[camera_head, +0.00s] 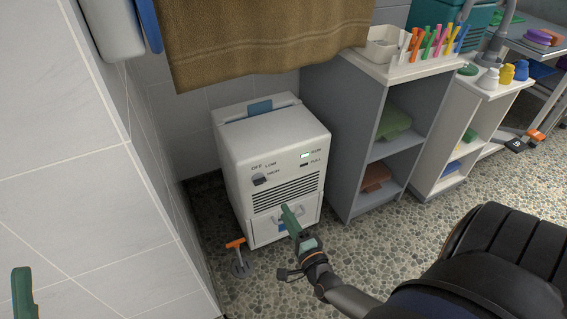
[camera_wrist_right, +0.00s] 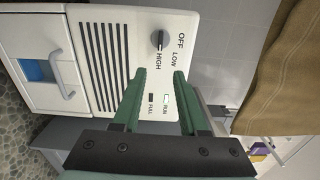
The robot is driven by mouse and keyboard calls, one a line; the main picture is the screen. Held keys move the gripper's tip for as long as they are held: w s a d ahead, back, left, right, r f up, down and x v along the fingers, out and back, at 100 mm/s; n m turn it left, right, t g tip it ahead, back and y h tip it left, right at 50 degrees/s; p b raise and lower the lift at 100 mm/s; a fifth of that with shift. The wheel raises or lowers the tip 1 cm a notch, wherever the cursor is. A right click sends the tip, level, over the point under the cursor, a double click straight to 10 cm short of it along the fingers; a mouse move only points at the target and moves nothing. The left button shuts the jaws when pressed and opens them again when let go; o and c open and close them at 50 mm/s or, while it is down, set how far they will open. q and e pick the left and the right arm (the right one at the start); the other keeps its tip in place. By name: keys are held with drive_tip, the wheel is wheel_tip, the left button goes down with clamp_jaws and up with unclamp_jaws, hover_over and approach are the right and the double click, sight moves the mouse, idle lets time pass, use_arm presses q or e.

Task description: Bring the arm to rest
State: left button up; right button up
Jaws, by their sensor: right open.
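My right gripper (camera_head: 291,221) is in front of the lower part of a white dehumidifier-like machine (camera_head: 268,146). In the right wrist view its two green fingers (camera_wrist_right: 159,92) stand apart with nothing between them, facing the machine's front panel (camera_wrist_right: 128,65). The panel has a dial marked OFF, LOW and HIGH, a lit green RUN light and a dark FULL light. Below the vents is a drawer with a handle and a blue window, partly covered by my gripper in the head view. Only a green tip of my left gripper (camera_head: 22,293) shows at the lower left edge.
A brown towel (camera_head: 262,40) hangs above the machine. A grey shelf unit (camera_head: 347,115) stands close to its right, with folded cloths inside.

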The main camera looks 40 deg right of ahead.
idle(0.5)
